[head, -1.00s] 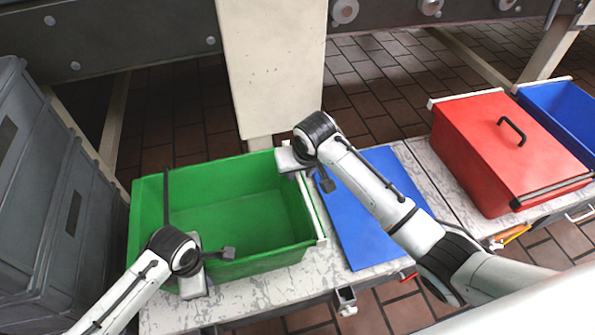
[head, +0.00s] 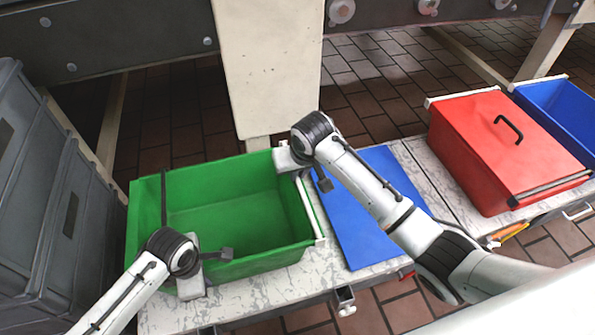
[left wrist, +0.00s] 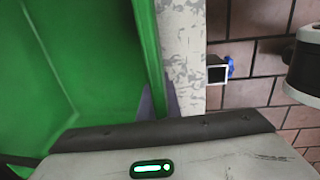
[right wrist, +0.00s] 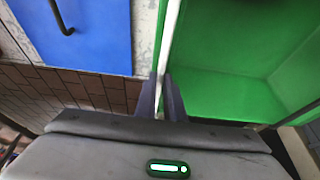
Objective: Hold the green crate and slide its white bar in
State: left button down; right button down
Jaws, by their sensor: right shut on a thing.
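The green crate (head: 235,205) stands open on the speckled bench. Its white bar (head: 310,212) runs along the crate's right end. My right gripper (head: 291,161) is at the far right corner, its fingers shut on the white bar; in the right wrist view the pale bar (right wrist: 160,68) runs down between the fingers (right wrist: 163,96). My left gripper (head: 193,282) is at the crate's near wall. In the left wrist view its fingers (left wrist: 159,100) are on either side of the green rim (left wrist: 147,50); whether they press on it is hidden.
A blue lid (head: 368,215) lies flat just right of the crate. A lidded red crate (head: 500,155) and a blue crate (head: 563,110) stand further right. Grey stacked crates (head: 40,200) are close on the left. A cream post (head: 268,65) rises behind.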

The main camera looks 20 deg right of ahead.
pick_arm(q)
jog(key=shift+s, duration=0.1)
dwell(0.7)
pick_arm(e)
jog(key=a, duration=0.8)
jog(key=shift+a, duration=0.3)
jog(key=c, duration=1.8)
grip_release()
jog(key=shift+c, duration=0.2)
jog(key=v, duration=1.2)
